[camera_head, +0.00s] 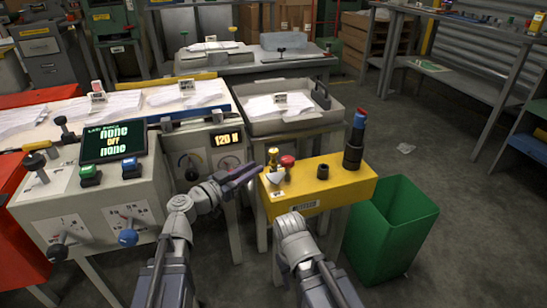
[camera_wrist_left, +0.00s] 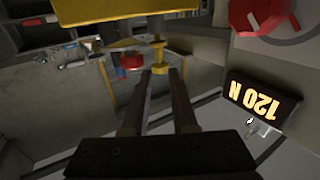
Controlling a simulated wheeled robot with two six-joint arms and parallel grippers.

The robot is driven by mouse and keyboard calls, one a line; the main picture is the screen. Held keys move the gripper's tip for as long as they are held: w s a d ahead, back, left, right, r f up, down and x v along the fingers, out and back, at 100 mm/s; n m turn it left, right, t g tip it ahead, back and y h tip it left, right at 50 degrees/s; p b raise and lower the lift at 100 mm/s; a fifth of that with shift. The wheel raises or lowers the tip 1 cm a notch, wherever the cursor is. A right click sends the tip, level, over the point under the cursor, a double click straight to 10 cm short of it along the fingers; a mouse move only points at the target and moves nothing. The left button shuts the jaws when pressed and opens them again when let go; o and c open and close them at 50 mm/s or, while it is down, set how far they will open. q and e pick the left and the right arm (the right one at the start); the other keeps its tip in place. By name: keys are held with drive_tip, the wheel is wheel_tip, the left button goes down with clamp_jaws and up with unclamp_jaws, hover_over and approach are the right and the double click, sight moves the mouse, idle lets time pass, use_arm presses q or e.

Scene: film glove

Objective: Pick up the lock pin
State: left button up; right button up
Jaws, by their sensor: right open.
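A brass-coloured upright pin (camera_head: 272,157), which looks like the lock pin, stands at the left end of the yellow block (camera_head: 338,184). A red knob (camera_head: 288,161) is just to its right. My left gripper (camera_head: 257,172) reaches from the left to the block's left end, close to the pin. In the left wrist view, the left fingers (camera_wrist_left: 160,76) are apart, with the brass pin (camera_wrist_left: 158,54) between or just beyond their tips. I cannot tell whether they touch it. My right wrist shows in front of the block, but its gripper fingers are hidden.
A black post (camera_head: 354,146) with a blue and red top stands at the block's right end, beside a short black socket (camera_head: 323,172). A green bin (camera_head: 390,226) is to the right. A control panel with a screen (camera_head: 113,142) and levers is at left.

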sight(273, 162)
use_arm(q)
drive_tip(key=x, duration=1.2)
drive_tip(key=shift+f, duration=0.1)
clamp_jaws()
